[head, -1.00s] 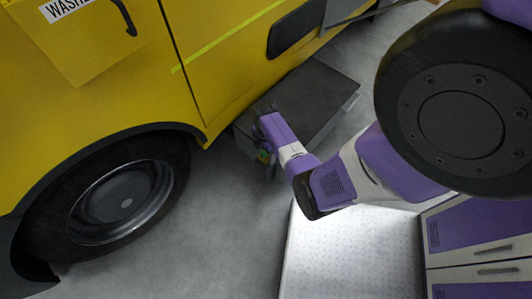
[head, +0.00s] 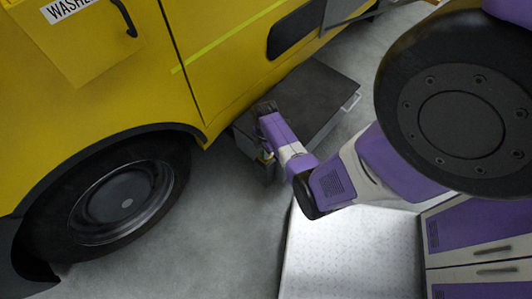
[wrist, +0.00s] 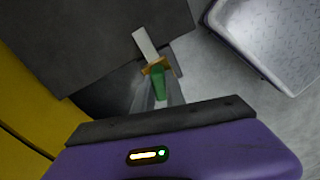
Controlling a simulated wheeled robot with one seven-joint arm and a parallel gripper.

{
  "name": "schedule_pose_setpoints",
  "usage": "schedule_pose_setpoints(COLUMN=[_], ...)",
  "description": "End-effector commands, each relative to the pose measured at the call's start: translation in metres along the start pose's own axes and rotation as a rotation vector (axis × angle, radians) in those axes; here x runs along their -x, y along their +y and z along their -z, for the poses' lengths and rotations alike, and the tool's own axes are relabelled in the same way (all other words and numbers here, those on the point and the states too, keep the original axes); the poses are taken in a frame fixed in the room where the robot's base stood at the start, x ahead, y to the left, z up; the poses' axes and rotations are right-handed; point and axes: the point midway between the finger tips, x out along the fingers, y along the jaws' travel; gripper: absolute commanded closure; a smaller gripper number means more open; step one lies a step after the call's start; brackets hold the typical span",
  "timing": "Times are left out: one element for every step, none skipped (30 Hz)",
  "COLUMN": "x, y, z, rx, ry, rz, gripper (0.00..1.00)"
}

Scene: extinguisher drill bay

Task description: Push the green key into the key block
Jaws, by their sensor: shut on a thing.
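The green key (wrist: 159,84) is between the fingers of my gripper (wrist: 158,92) in the wrist view, and the fingers are shut on it. An orange-brown collar (wrist: 158,66) sits just beyond the green part. A pale straight bar (wrist: 145,42) runs on from the collar, over the dark surface. In the head view my gripper (head: 265,160) is low beside the near-left side of a dark-topped box (head: 312,98), and the key there is mostly hidden and too small to make out. I cannot clearly tell the key block apart in either view.
A yellow vehicle (head: 225,85) with a black wheel (head: 125,200) stands left of the box. A pale speckled panel (head: 345,255) and purple-and-white cabinets (head: 480,260) are at lower right. Bare grey floor (head: 225,240) lies between wheel and panel.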

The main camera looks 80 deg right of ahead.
Motion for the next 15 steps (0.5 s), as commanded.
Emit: schedule_pose_setpoints(x=[0.003, 0.004, 0.006, 0.007, 0.008, 0.009, 0.011, 0.012, 0.013, 0.014, 0.015, 0.017, 0.018, 0.019, 0.020], y=[0.000, 0.000, 0.000, 0.000, 0.000, 0.000, 0.000, 0.000, 0.000, 0.000, 0.000, 0.000, 0.000, 0.000, 0.000], z=[0.000, 0.000, 0.000, 0.000, 0.000, 0.000, 0.000, 0.000, 0.000, 0.000, 0.000, 0.000, 0.000, 0.000, 0.000], rx=[0.000, 0.000, 0.000, 0.000, 0.000, 0.000, 0.000, 0.000, 0.000, 0.000, 0.000, 0.000, 0.000, 0.000, 0.000], ry=[0.000, 0.000, 0.000, 0.000, 0.000, 0.000, 0.000, 0.000, 0.000, 0.000, 0.000, 0.000, 0.000, 0.000, 0.000], rz=[0.000, 0.000, 0.000, 0.000, 0.000, 0.000, 0.000, 0.000, 0.000, 0.000, 0.000, 0.000, 0.000, 0.000, 0.000], gripper=[1.00, 1.00, 1.00, 1.00, 1.00, 1.00, 1.00, 1.00, 1.00, 1.00, 1.00, 1.00, 1.00, 1.00, 1.00])
